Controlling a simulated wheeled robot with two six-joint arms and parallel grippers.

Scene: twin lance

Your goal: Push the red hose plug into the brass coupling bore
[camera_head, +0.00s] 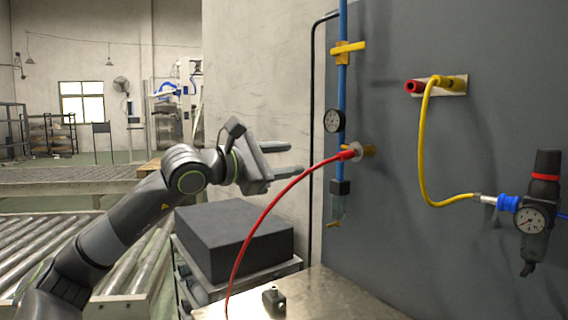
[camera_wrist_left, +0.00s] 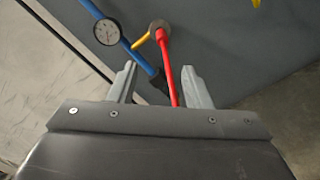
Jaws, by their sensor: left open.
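The red hose plug (camera_head: 347,155) is at the end of a red hose, at the wall panel. It meets a pale round collar in front of the brass coupling (camera_head: 370,151). How deep it sits in the bore cannot be told. My left gripper (camera_head: 296,159) is open and empty, left of the plug and apart from it. In the left wrist view the plug (camera_wrist_left: 161,36) and the coupling (camera_wrist_left: 155,25) lie ahead, and the red hose runs between the open fingers (camera_wrist_left: 158,68) in the picture. My right gripper is not in view.
A blue pipe (camera_head: 342,80) with a gauge (camera_head: 333,121) runs down the panel near the coupling. A yellow hose (camera_head: 422,150) and a regulator (camera_head: 535,210) are at right. A dark block (camera_head: 235,240) lies below my left gripper. A small dark fitting (camera_head: 273,298) rests on the metal table.

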